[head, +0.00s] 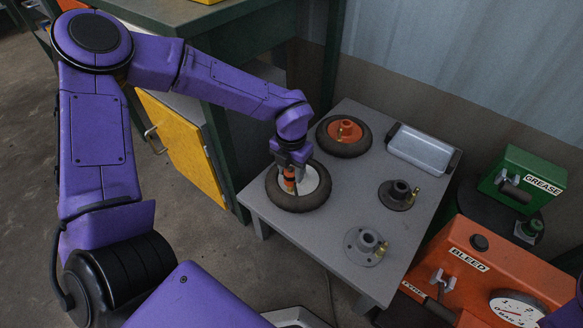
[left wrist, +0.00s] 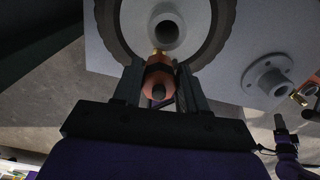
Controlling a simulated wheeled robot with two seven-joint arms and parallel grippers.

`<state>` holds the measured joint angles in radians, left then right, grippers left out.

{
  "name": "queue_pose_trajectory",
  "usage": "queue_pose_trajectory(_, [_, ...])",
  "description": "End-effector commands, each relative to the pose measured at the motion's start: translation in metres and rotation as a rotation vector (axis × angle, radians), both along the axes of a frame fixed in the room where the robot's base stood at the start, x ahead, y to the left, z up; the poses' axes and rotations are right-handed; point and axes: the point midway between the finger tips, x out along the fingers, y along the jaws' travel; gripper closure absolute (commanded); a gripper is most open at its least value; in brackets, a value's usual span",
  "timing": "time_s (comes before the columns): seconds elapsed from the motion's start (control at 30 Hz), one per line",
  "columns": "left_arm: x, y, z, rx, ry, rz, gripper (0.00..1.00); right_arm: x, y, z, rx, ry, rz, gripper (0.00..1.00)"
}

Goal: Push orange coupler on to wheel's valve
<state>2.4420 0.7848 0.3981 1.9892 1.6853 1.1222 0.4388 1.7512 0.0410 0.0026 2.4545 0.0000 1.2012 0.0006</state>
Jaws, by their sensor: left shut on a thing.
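The wheel with a black tyre (head: 296,205) and a pale hub (head: 312,178) lies flat on the grey table; its tyre also shows in the left wrist view (left wrist: 107,30). My left gripper (head: 290,167) points down over the hub, shut on the orange coupler (head: 289,180). In the left wrist view the coupler (left wrist: 158,80) sits between the fingers, pointing toward the hub's centre. A brass valve (left wrist: 158,54) shows right at the coupler's front end; I cannot tell whether the coupler is seated on it. My right gripper is not in view.
On the table (head: 325,240) are a second wheel with an orange hub (head: 345,131), a dark hub (head: 397,194), a light grey hub (head: 366,247) and a metal tray (head: 420,149). An orange box with a gauge (head: 480,262) and a green grease box (head: 520,178) stand at right.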

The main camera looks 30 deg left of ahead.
Motion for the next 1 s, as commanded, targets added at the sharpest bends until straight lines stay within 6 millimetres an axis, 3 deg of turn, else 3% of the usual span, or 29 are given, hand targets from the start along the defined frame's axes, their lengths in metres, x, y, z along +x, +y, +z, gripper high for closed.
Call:
queue_pose_trajectory(0.33, [0.000,0.000,-0.003,0.000,-0.001,0.000,0.89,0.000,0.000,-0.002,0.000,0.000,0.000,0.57])
queue_pose_trajectory(0.37, [0.000,0.000,-0.003,0.000,-0.001,0.000,0.52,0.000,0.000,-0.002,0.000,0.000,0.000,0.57])
queue_pose_trajectory(0.43, [0.000,0.000,-0.003,0.000,-0.001,0.000,0.29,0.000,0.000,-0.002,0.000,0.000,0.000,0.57])
queue_pose_trajectory(0.77, [0.000,0.000,0.001,0.000,-0.001,0.000,0.29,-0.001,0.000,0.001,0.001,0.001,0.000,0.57])
queue_pose_trajectory(1.0, [0.000,0.000,0.056,-0.001,-0.004,0.000,0.29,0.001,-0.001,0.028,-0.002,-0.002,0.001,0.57])
